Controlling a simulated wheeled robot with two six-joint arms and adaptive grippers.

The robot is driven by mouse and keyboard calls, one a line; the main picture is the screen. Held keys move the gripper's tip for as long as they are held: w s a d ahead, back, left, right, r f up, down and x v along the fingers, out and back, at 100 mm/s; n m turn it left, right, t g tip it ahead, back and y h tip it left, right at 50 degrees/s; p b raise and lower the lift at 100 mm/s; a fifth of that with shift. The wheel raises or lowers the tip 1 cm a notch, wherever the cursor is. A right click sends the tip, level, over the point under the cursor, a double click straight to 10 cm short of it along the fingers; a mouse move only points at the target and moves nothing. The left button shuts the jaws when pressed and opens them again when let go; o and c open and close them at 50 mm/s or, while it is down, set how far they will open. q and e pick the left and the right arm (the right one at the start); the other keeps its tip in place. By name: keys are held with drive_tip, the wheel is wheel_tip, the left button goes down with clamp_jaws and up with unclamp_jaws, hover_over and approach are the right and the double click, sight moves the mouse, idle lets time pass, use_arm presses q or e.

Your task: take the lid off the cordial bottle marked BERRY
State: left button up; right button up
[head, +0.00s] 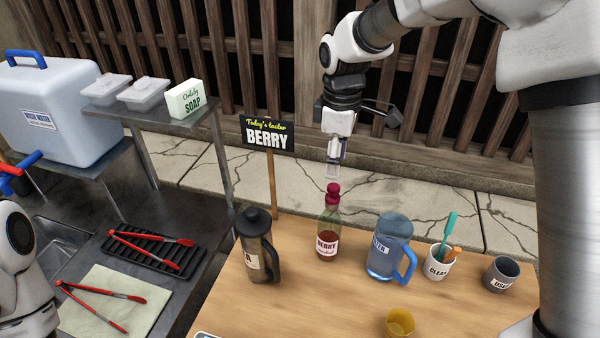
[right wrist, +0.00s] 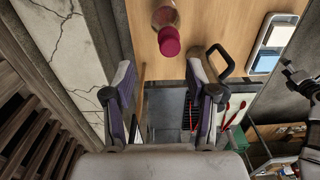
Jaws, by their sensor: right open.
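The cordial bottle (head: 327,236) marked BERRY stands upright on the wooden table, with red liquid in its lower part. Its dark red lid (head: 332,191) is on top. In the right wrist view the lid (right wrist: 169,42) and the bottle (right wrist: 163,16) show at the top, beyond the fingers. My right gripper (head: 333,172) is just above the lid, pointing down, open and empty. It also shows in the right wrist view (right wrist: 162,90) with its fingers wide apart. Part of my left arm shows at the left edge of the head view; its gripper is out of sight.
A dark lidded jug (head: 257,255) stands left of the bottle, and a blue water pitcher (head: 388,248) stands right. Further right are a CLEAN cup (head: 437,264) and a grey cup (head: 502,274). A yellow cup (head: 399,322) is in front. A BERRY sign (head: 267,137) stands behind.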

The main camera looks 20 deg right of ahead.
sight(334, 186)
drive_tip(key=shift+a, duration=0.1)
drive_tip(key=shift+s+a+f+p, duration=0.2)
drive_tip(key=shift+s+f+p, duration=0.25)
drive_tip(key=shift+s+f, duration=0.15)
drive_tip(key=shift+s+a+f+p, duration=0.2)
drive_tip(key=shift+s+f+p, duration=0.2)
drive_tip(key=shift+s+f, duration=0.15)
drive_tip(key=f, duration=0.1)
drive_tip(key=w+f, duration=0.1)
drive_tip(key=f, duration=0.2)
drive_tip(key=shift+w+d+f+p, duration=0.25)
drive_tip(key=shift+w+d+p, duration=0.05)
drive_tip(key=shift+s+r, duration=0.15)
drive_tip(key=shift+s, duration=0.05)
drive_tip(key=shift+c, duration=0.4)
drive_tip(key=shift+s+a+r, duration=0.1)
drive_tip(key=shift+s+a, duration=0.05)
drive_tip(key=c, duration=0.9)
use_arm(q)
drive_tip(key=shift+s+a+r, duration=0.1)
drive_tip(key=shift+s+r, duration=0.15)
drive_tip(key=shift+r, duration=0.35)
drive_tip(key=shift+s+a+r, duration=0.1)
drive_tip(key=shift+s+r, duration=0.15)
drive_tip(key=shift+r, duration=0.35)
use_arm(e)
drive_tip(key=shift+o, duration=0.2)
